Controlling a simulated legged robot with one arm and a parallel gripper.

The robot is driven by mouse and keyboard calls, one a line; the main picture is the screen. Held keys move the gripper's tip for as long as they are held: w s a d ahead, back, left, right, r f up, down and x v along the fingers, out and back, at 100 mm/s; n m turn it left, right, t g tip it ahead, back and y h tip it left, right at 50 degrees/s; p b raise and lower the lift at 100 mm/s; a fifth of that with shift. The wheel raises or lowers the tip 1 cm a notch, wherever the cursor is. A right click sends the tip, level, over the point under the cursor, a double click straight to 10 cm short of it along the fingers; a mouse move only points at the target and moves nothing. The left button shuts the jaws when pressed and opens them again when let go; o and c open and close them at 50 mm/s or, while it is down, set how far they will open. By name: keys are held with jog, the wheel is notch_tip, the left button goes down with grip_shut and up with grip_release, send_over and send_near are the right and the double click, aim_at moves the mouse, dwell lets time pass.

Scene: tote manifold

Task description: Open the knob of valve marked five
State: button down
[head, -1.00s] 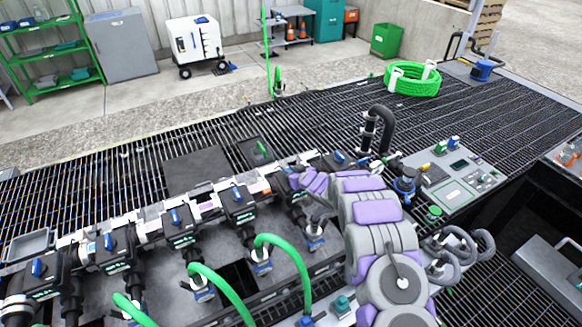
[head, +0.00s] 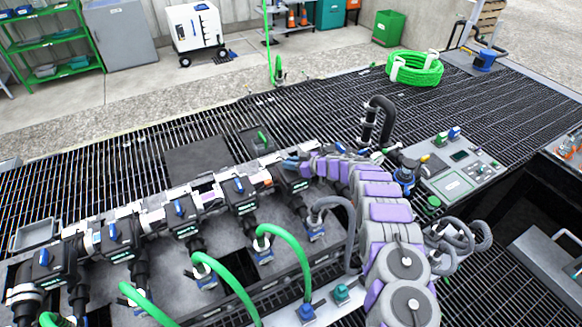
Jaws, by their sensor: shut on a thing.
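A row of black valves with blue knobs runs diagonally along the manifold in the head view. The fifth valve from the left (head: 296,182) has its blue knob (head: 289,163) at my gripper. My gripper (head: 304,160) is shut on this knob, and its purple and grey fingers partly hide it. The other blue knobs in view include the fourth (head: 239,185), the third (head: 180,207) and the second (head: 113,232). The valve labels are too small to read. How far the held knob is turned cannot be told.
Green hoses (head: 292,243) and a grey hose (head: 345,207) loop up in front of the valves. A black bent pipe (head: 378,115) stands behind my arm. A control panel (head: 462,170) lies to the right. The grating (head: 330,112) behind the manifold is mostly clear.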

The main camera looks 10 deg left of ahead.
jog(key=shift+n+g+y+b, duration=0.5)
jog(key=shift+n+g+b, duration=0.65)
jog(key=shift+b, duration=2.45)
jog(key=shift+w+d+r+g+b, duration=0.1)
jog(key=shift+r+g+b, duration=0.15)
jog(key=shift+b, duration=0.7)
jog(key=c, duration=1.1)
grip_release()
jog(key=shift+f, duration=0.2)
jog(key=p+v, duration=0.4)
jog(key=v, duration=1.3)
jog(key=shift+d+p, duration=0.15)
jog(key=shift+p, duration=0.2)
jog(key=shift+o, duration=0.2)
